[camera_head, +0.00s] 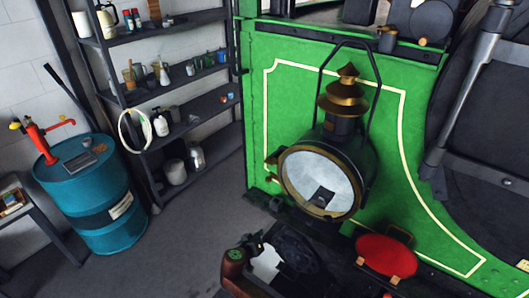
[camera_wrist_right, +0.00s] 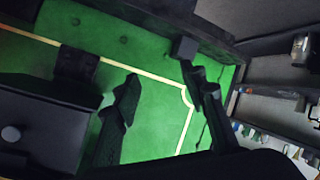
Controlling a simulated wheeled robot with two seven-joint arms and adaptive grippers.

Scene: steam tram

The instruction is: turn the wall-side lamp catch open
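The lamp (camera_head: 322,180) has a dark round body, a pale glass front, a stepped brass chimney and a tall wire handle. It stands against the green panel. Small brass fittings (camera_head: 271,162) stick out at its left, wall-side rim; they look like the catch, but its setting is too small to tell. My right gripper (camera_wrist_right: 158,64) is open and empty in the wrist view, its dark fingers apart in front of the green panel. In the head view, dark parts low in the middle look like it, below and left of the lamp. The left gripper does not show.
A red disc (camera_head: 386,256) lies right of and below the lamp. A shelf rack (camera_head: 185,95) with bottles and tins stands at the left, beside a blue drum (camera_head: 95,200). Floor between rack and tram is clear. A dark box (camera_wrist_right: 40,120) fills the wrist view's left.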

